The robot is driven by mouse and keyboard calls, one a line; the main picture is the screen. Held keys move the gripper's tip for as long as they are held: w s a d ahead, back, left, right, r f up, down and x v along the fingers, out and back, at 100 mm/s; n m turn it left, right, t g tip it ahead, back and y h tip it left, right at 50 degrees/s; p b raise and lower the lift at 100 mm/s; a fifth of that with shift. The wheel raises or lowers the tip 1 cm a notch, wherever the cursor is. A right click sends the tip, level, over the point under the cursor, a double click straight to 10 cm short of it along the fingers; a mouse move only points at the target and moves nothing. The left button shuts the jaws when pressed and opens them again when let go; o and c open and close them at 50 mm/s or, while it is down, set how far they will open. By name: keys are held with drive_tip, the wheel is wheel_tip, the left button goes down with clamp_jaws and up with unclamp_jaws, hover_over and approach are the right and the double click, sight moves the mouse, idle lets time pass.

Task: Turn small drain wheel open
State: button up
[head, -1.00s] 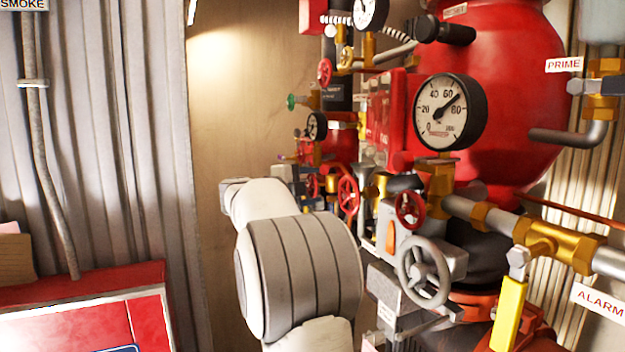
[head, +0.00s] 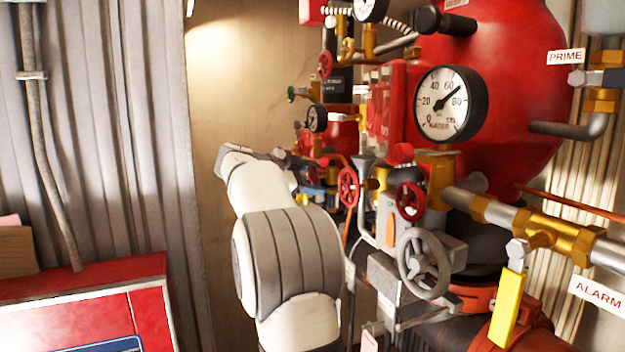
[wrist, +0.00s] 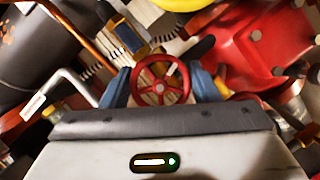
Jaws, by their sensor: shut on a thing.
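A small red spoked handwheel (wrist: 161,91) is in the middle of the wrist view. My gripper (wrist: 163,84) has its blue fingers on the left and right sides of this wheel and is shut on it. The wheel faces the wrist camera, and its spokes and hub are visible. In the head view my pale arm reaches away toward the back of the pipework, and its links hide most of the gripper. I cannot tell for certain which wheel there is the held one.
Nearby in the head view are a red handwheel (head: 348,187), another red handwheel (head: 410,201) and a larger grey handwheel (head: 424,263). A dial gauge (head: 446,104), yellow lever (head: 509,308) and red vessel (head: 510,70) crowd the right. A red cabinet (head: 150,290) stands lower left.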

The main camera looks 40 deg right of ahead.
drive_tip(key=shift+f, duration=0.25)
idle(0.3)
drive_tip(key=o, duration=0.6)
drive_tip(key=shift+a, duration=0.1)
drive_tip(key=o, duration=0.4)
drive_tip(key=shift+r, duration=0.2)
drive_tip(key=b+v, duration=0.1)
drive_tip(key=v, duration=0.6)
drive_tip(key=shift+a+r, duration=0.15)
drive_tip(key=shift+a, duration=0.2)
drive_tip(key=shift+r+b, duration=0.1)
drive_tip(key=shift+b, duration=0.2)
